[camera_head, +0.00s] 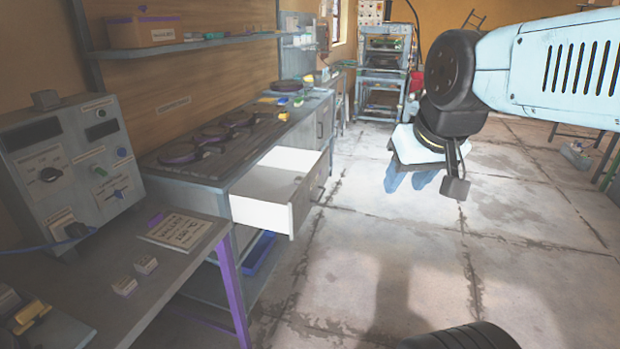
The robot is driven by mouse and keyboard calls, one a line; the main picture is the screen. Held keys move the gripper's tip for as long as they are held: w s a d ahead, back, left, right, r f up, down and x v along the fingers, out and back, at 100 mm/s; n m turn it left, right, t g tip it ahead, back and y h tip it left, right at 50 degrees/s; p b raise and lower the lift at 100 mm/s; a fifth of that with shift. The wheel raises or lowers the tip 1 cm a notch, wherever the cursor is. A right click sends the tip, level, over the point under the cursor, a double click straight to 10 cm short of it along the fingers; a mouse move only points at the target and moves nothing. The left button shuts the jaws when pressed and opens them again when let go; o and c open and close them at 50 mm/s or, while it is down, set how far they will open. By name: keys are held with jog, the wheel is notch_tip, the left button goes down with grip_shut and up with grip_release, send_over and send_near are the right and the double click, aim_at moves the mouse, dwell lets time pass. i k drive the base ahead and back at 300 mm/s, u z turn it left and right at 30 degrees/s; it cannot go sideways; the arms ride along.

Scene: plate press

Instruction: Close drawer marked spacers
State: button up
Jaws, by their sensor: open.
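A white drawer (268,212) stands pulled out of the grey workbench cabinet (240,186) left of the middle. Its inside is partly visible and looks empty. Its front faces right and away from me, so no label can be read on it. My gripper (411,183) hangs at the end of my arm, right of the drawer and apart from it, over the floor. Its blue fingers point down and are spread open, with nothing between them.
A control box (75,160) and a purple-legged table (140,255) with a sign (182,232) stand at the near left. A blue tray (261,252) lies below the drawer. A shelf rack (383,75) stands at the back. The concrete floor (520,240) on the right is mostly clear.

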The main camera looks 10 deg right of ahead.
aim_at(267, 196)
jog(key=z, duration=0.05)
jog(key=i, duration=0.35)
jog(key=u, duration=0.15)
jog(key=k, duration=1.25)
jog(key=u, duration=0.5)
jog(key=i, duration=1.9)
jog(key=z, duration=0.4)
